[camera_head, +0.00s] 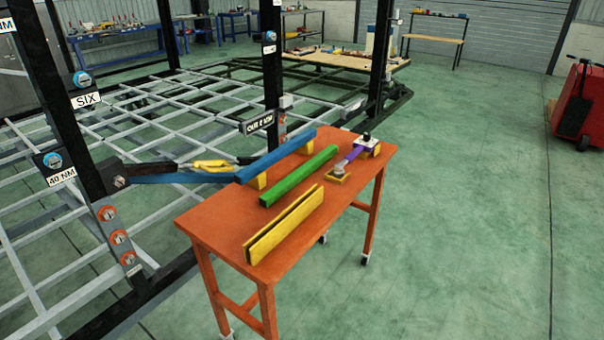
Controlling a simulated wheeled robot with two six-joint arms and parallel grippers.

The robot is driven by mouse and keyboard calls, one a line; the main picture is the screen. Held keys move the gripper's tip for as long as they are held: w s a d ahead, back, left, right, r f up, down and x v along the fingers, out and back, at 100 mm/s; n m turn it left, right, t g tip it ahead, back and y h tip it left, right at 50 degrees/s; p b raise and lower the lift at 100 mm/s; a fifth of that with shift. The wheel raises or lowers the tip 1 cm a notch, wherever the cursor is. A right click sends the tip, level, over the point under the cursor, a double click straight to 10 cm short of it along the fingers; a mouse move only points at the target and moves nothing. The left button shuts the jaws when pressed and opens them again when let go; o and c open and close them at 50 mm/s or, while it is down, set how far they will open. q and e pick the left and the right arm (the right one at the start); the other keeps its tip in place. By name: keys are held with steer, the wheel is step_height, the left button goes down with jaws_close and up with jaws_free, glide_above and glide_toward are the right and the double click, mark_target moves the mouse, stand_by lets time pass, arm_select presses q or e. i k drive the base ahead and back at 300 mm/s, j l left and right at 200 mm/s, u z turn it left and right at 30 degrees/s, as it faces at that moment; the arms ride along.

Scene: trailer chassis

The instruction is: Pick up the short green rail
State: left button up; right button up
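The short green rail (299,176) lies on the orange table (218,221), running diagonally from the near left to the far right. It sits between a blue rail (276,156) behind it and a yellow rail (285,226) in front, apart from both. Nothing touches it from above and its whole length is visible. Neither of my grippers can be made out in this view.
A purple and yellow tool (352,156) lies right of the green rail. A dark and yellow item (210,165) is at the table's left, near the chassis posts (70,110). Floor (460,210) to the right is clear up to a red cart (580,103).

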mark_target(277, 191)
steer(key=u, duration=2.15)
steer(key=z, duration=2.2)
steer(key=i+l+u, duration=0.1)
steer(key=u, duration=0.3)
steer(key=i+l+u, duration=0.1)
steer(key=u, duration=0.25)
steer(key=i+l+u, duration=0.1)
steer(key=l+u, duration=0.15)
steer(key=u, duration=0.15)
